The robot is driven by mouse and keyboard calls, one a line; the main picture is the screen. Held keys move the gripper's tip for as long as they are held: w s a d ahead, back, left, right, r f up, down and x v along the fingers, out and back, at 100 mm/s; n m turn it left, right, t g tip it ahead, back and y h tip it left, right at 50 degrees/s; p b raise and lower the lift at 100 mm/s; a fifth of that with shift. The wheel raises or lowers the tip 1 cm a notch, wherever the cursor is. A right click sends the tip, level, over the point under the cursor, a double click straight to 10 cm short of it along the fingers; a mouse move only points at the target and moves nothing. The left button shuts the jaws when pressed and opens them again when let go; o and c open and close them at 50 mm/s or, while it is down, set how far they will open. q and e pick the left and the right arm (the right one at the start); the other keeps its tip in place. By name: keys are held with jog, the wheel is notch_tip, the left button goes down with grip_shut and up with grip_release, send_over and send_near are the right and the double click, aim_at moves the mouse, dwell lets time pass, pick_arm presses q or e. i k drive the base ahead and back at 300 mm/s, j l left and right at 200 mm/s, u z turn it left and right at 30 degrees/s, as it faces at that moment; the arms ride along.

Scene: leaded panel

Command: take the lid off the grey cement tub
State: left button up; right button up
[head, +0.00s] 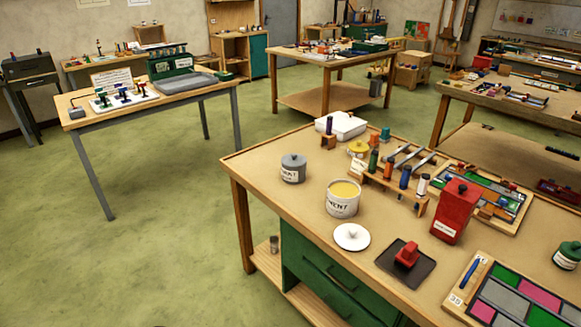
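A small grey tub (293,175) stands upright near the left corner of the front workbench. Its darker grey lid (293,159), with a knob on top, sits on it. The tub has a pale label too small to read with certainty. A larger white tub (342,206), labelled as cement, stands open to its right with pale yellow contents. A round white lid (351,237) with a knob lies on the bench in front of the white tub. Neither of my grippers shows in the head view.
The workbench (262,187) also carries a red canister (455,211), a dark tray (405,262) with a red block, a rack of small bottles (384,186), a white box (341,125) and coloured panels. Green floor (150,240) lies open to the left.

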aim_at(292, 160)
jog(key=i+j, duration=0.2)
jog(key=i, duration=0.25)
jog(key=i+j, duration=0.25)
jog(key=i, duration=0.15)
jog(key=i+j, duration=0.2)
jog(key=i, duration=0.25)
jog(key=i+j, duration=0.25)
jog(key=i, duration=0.15)
